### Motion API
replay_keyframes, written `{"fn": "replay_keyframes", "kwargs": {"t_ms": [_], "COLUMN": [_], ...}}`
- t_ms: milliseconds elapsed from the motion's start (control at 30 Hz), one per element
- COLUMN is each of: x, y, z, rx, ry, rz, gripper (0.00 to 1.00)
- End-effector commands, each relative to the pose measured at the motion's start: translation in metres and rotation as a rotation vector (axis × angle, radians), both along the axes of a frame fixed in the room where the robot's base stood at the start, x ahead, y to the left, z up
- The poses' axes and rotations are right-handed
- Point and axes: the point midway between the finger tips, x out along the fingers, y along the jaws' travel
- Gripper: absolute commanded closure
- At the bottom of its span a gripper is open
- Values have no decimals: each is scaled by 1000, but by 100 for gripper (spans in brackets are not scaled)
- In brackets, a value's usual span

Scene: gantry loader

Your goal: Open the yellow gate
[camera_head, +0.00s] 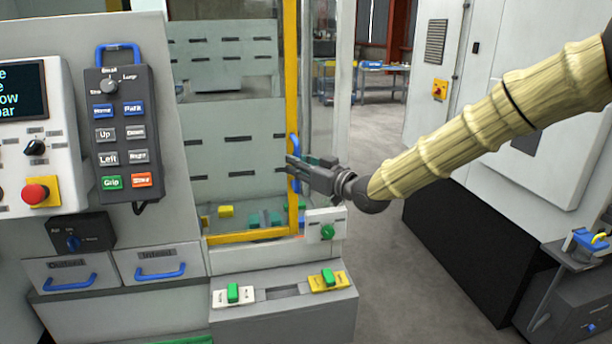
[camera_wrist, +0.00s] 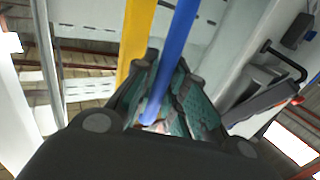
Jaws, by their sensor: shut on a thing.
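The yellow gate (camera_head: 291,85) is a yellow-framed clear panel in front of the grey machine interior. It looks closed in the head view, though I cannot be sure it is fully so. Its blue handle (camera_head: 295,148) stands upright on the right side of the frame. My gripper (camera_head: 296,171) reaches in from the right at the handle's lower part. In the wrist view, the blue handle (camera_wrist: 172,62) runs between the fingers of my gripper (camera_wrist: 163,98), beside the yellow frame (camera_wrist: 135,45). The fingers are shut on the handle and hide part of it.
A control pendant (camera_head: 126,135) and a screen panel with a red button (camera_head: 36,194) stand left of the gate. A ledge with green switches (camera_head: 233,293) juts out below. Grey floor (camera_head: 405,280) is open at right, before a white cabinet (camera_head: 545,170).

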Motion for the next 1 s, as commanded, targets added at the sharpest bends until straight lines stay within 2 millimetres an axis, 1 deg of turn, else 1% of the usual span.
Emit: {"fn": "replay_keyframes", "kwargs": {"t_ms": [33, 167, 400, 600, 800, 1000], "x": [-2, -9, -25, -37, -46, -52], "y": [14, 51, 126, 183, 225, 249], "z": [-5, -5, -4, -3, -2, -1], "rx": [-3, -3, -2, -3, -2, -1], "ry": [-4, -4, -5, -4, -2, -1], "rz": [0, -5, -5, -4, -4, -6], "gripper": [100, 100, 100, 100, 100, 100]}}
